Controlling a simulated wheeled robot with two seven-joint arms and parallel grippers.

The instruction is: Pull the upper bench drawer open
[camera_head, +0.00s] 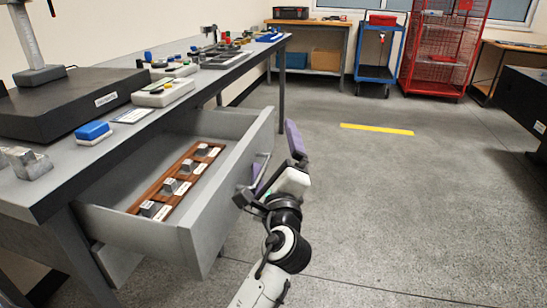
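The upper bench drawer (150,232) is grey and stands pulled well out from under the bench, its inside exposed. A brown wooden rack (158,192) with several grey blocks and white labels lies in it. The drawer's bar handle (242,197) is on its outer front face, partly hidden by my gripper. My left gripper (280,158) is at the drawer front beside the handle, its purple-padded fingers apart. No held object shows between them. Whether a finger touches the handle is unclear. My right gripper is not in view.
The bench top (55,185) carries a dark granite plate (75,100), a blue-and-white box (93,132) and control boxes (163,92). Open grey floor lies right of the drawer, with a yellow strip (377,130). A blue cart (376,72) and red cage (440,50) stand behind.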

